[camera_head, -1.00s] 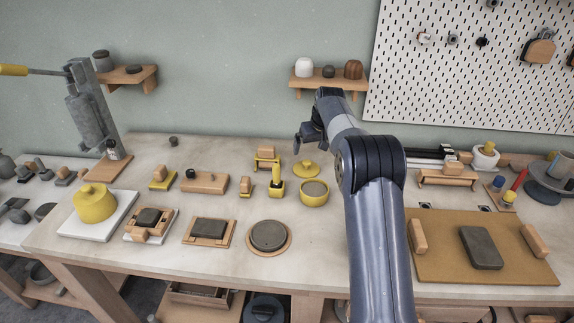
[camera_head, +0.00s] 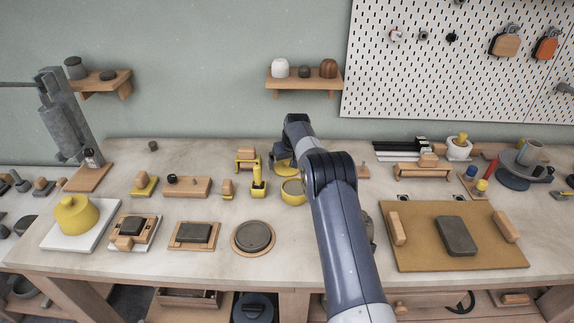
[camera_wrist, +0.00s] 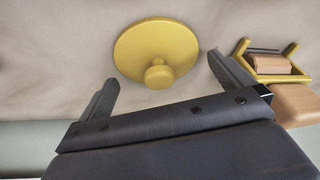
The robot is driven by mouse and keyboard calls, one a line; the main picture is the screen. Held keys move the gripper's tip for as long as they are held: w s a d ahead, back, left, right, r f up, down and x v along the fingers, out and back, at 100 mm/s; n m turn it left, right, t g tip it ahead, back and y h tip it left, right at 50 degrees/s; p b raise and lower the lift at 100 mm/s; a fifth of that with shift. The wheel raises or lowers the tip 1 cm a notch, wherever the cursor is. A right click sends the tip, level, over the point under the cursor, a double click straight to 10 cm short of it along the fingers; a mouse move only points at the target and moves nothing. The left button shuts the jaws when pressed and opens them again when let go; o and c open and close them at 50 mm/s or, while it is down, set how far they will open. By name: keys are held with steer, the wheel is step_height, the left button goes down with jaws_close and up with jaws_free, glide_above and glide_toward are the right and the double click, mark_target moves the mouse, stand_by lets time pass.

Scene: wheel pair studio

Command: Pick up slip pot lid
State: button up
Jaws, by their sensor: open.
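The slip pot lid is a round yellow disc with a knob. It lies on the pale worktop, and the wrist view shows the whole lid (camera_wrist: 152,40). In the head view my arm partly hides the lid (camera_head: 283,168), just behind the open yellow slip pot (camera_head: 293,192). My gripper (camera_wrist: 161,68) is open and empty. In the wrist view its fingers lie either side of the lid's knob, apart from it. In the head view my gripper (camera_head: 287,152) is over the lid, its fingertips hidden.
A yellow-and-wood tool (camera_head: 247,160) and a yellow-handled brush-like piece (camera_head: 258,183) stand close left of the lid. A lidded yellow pot (camera_head: 75,214) stands on a white slab at far left. A brown board (camera_head: 420,250) lies right of my arm.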

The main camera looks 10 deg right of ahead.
steer(key=shift+w+f, duration=0.15)
steer(key=shift+f, duration=0.2)
steer(key=shift+c, duration=0.6)
steer(key=c, duration=0.7)
